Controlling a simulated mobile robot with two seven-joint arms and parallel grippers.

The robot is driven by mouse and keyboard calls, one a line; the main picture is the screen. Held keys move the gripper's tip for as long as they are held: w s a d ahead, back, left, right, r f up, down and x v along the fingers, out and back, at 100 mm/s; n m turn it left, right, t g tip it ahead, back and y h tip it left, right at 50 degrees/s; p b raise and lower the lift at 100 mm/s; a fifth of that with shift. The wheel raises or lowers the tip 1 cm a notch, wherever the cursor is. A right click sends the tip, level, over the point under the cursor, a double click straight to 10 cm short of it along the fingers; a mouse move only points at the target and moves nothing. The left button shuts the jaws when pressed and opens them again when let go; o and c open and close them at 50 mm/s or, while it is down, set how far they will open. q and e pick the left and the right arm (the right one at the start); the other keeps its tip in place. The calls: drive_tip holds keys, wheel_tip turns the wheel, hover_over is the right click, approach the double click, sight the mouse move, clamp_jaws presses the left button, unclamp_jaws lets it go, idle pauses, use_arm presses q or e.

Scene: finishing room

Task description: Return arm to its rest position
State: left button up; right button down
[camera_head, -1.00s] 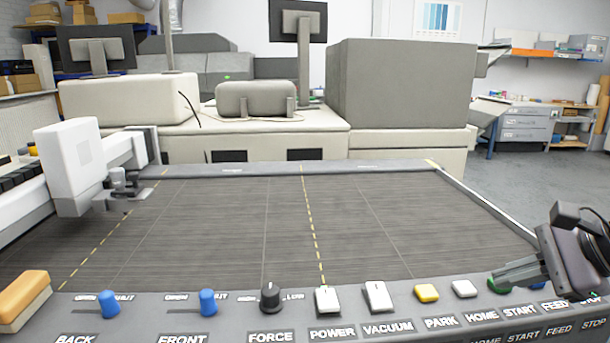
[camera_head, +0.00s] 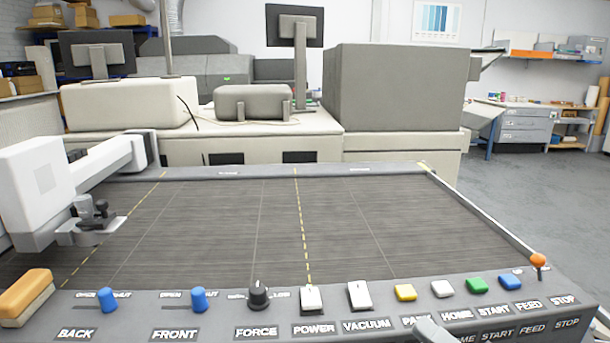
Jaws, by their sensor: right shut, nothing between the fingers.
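My right gripper (camera_head: 431,329) shows only as a small pale grey piece at the bottom edge, in front of the control panel (camera_head: 215,330). It is shut and empty, and it hides part of the PARK label. It is close to the panel's front face; I cannot tell whether it touches. My left gripper is not in view.
The panel carries a yellow button (camera_head: 405,292), a green button (camera_head: 477,285), white switches and an orange-topped knob (camera_head: 538,261) at the right corner. Behind it lies the bare dark cutting bed (camera_head: 230,225). A white carriage (camera_head: 40,190) stands at the left.

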drive_tip(key=s+d+f+m+h, duration=0.2)
drive_tip(key=f+m+h, duration=0.3)
drive_tip(key=f+m, duration=0.3)
drive_tip(key=s+d+f+m+h, duration=0.1)
drive_tip(key=s+f+m+h, duration=0.2)
drive_tip(key=f+m+h, duration=0.5)
drive_tip(key=s+a+f+m+g+p, duration=0.1)
drive_tip(key=s+f+m+g, duration=0.4)
drive_tip(key=s+f+m, duration=0.5)
drive_tip(key=shift+s+a+m+y, duration=0.15)
drive_tip(key=shift+s+m+y, duration=0.2)
drive_tip(key=shift+m+y, duration=0.05)
